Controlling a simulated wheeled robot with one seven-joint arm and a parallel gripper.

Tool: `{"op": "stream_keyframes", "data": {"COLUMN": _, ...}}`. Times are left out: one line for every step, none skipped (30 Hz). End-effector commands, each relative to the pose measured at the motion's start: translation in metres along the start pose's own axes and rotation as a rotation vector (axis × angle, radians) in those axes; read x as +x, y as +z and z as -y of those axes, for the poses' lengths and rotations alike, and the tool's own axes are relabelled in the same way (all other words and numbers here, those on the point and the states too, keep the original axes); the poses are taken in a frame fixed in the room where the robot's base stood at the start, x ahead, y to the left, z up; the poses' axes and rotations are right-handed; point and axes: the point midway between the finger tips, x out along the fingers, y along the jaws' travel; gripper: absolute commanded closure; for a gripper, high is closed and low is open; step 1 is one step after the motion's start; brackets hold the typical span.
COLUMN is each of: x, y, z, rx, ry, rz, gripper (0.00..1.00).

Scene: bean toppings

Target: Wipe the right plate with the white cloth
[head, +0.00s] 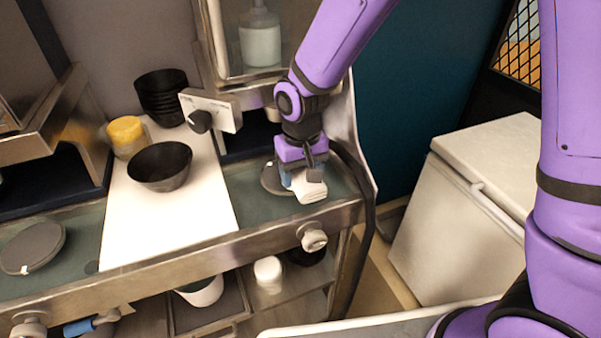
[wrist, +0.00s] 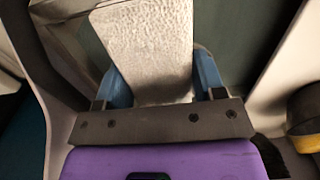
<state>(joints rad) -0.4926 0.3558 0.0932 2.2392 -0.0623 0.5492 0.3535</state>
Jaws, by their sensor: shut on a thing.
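The white cloth (head: 311,190) is held between the blue fingers of my gripper (head: 299,177), which is shut on it. In the wrist view the textured white cloth (wrist: 148,45) stretches out from between the fingers and covers much of what lies beneath. The right plate (head: 270,179) is a dark grey disc on the right glass-like counter panel. My gripper and the cloth are over its right side and hide part of it. Whether the cloth touches the plate cannot be told. The left plate (head: 36,246), also grey, lies on the left panel.
A white board (head: 160,225) between the panels holds a black bowl (head: 160,166), a yellow-lidded jar (head: 127,138) and stacked black bowls (head: 162,98). A control box with a knob (head: 210,112) is left of my arm. A white chest (head: 480,200) stands on the right.

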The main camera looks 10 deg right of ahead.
Motion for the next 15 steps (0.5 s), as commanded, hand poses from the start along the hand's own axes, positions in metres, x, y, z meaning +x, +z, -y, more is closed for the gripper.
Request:
{"op": "stream_keyframes", "data": {"x": -0.001, "y": 0.004, "z": 0.0, "rx": -0.001, "ry": 0.0, "rz": 0.0, "gripper": 0.63}}
{"op": "stream_keyframes", "data": {"x": -0.001, "y": 0.007, "z": 0.0, "rx": -0.001, "ry": 0.0, "rz": 0.001, "gripper": 0.63}}
{"op": "stream_keyframes", "data": {"x": -0.002, "y": 0.01, "z": 0.0, "rx": -0.001, "ry": 0.0, "rz": 0.0, "gripper": 0.63}}
{"op": "stream_keyframes", "data": {"x": -0.003, "y": 0.012, "z": 0.0, "rx": -0.001, "ry": 0.0, "rz": 0.0, "gripper": 0.63}}
{"op": "stream_keyframes", "data": {"x": -0.003, "y": 0.014, "z": 0.0, "rx": -0.001, "ry": 0.0, "rz": -0.001, "gripper": 0.63}}
{"op": "stream_keyframes", "data": {"x": -0.004, "y": 0.017, "z": 0.0, "rx": -0.001, "ry": 0.0, "rz": 0.0, "gripper": 0.63}}
{"op": "stream_keyframes", "data": {"x": -0.004, "y": 0.019, "z": 0.0, "rx": -0.001, "ry": 0.0, "rz": 0.0, "gripper": 0.63}}
{"op": "stream_keyframes", "data": {"x": -0.005, "y": 0.022, "z": 0.0, "rx": -0.001, "ry": 0.0, "rz": 0.0, "gripper": 0.63}}
{"op": "stream_keyframes", "data": {"x": -0.005, "y": 0.025, "z": 0.0, "rx": -0.001, "ry": 0.0, "rz": 0.0, "gripper": 0.63}}
{"op": "stream_keyframes", "data": {"x": -0.006, "y": 0.027, "z": 0.0, "rx": -0.001, "ry": 0.0, "rz": -0.001, "gripper": 0.63}}
{"op": "stream_keyframes", "data": {"x": -0.007, "y": 0.029, "z": 0.0, "rx": -0.001, "ry": 0.0, "rz": -0.001, "gripper": 0.63}}
{"op": "stream_keyframes", "data": {"x": -0.007, "y": 0.032, "z": 0.0, "rx": -0.001, "ry": 0.0, "rz": -0.001, "gripper": 0.63}}
{"op": "stream_keyframes", "data": {"x": -0.008, "y": 0.034, "z": 0.0, "rx": -0.001, "ry": 0.0, "rz": -0.001, "gripper": 0.63}}
{"op": "stream_keyframes", "data": {"x": -0.008, "y": 0.037, "z": 0.0, "rx": -0.001, "ry": 0.0, "rz": -0.001, "gripper": 0.63}}
{"op": "stream_keyframes", "data": {"x": -0.009, "y": 0.039, "z": 0.0, "rx": 0.0, "ry": 0.0, "rz": -0.001, "gripper": 0.63}}
